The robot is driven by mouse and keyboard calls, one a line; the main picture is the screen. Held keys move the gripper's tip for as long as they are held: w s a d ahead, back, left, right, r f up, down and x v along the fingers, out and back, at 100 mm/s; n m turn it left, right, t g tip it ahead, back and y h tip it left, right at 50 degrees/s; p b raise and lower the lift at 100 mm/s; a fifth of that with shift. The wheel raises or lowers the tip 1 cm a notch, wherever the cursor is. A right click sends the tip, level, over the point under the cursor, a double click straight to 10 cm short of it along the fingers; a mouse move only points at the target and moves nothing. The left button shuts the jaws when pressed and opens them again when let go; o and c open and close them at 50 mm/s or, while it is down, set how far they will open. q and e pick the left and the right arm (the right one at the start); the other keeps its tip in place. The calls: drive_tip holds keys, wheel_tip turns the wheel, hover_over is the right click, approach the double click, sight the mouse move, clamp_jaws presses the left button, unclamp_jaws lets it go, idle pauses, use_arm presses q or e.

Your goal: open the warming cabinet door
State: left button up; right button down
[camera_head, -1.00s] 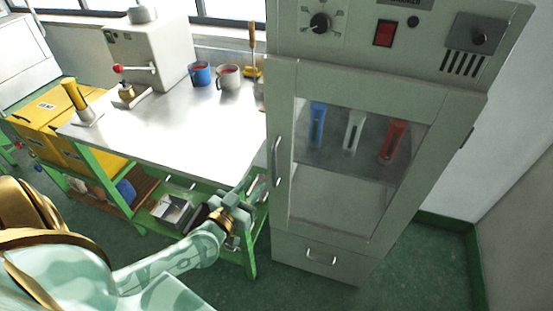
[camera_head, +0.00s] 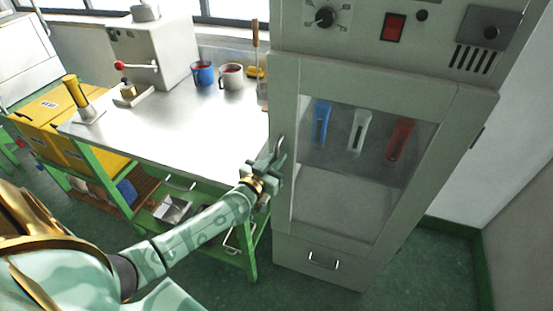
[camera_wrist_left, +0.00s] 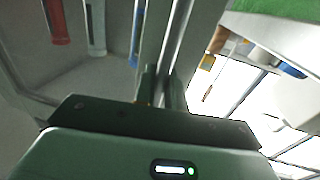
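The warming cabinet (camera_head: 330,240) stands at the centre right in the head view. Its windowed door (camera_head: 440,150) is closed against the body. The upright metal door handle (camera_head: 281,150) is on the door's left edge and runs up the wrist view (camera_wrist_left: 177,40). My left gripper (camera_head: 270,165) is at the handle's lower part. In the wrist view my left fingers (camera_wrist_left: 161,90) are close together on either side of the bar, with little gap visible. Where they touch the bar is partly hidden. My right gripper is in neither view.
A steel-topped table (camera_head: 190,135) with green legs stands left of the cabinet. Blue, white and red tools show behind the door window. A drawer handle (camera_head: 323,261) is below the door.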

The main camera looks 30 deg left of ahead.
use_arm(q)
clamp_jaws()
drive_tip(key=shift+s, duration=0.1)
drive_tip(key=s+d+n+y+p, duration=0.1)
drive_tip(key=s+d+y+p, duration=0.1)
drive_tip(key=s+d+p, duration=0.8)
drive_tip(key=shift+s+d+n+y, duration=0.3)
drive_tip(key=shift+s+d, duration=4.05)
drive_tip(key=shift+s, duration=1.8)
drive_tip(key=o, duration=0.5)
unclamp_jaws()
drive_tip(key=shift+o, duration=0.2)
drive_tip(key=shift+s, duration=0.1)
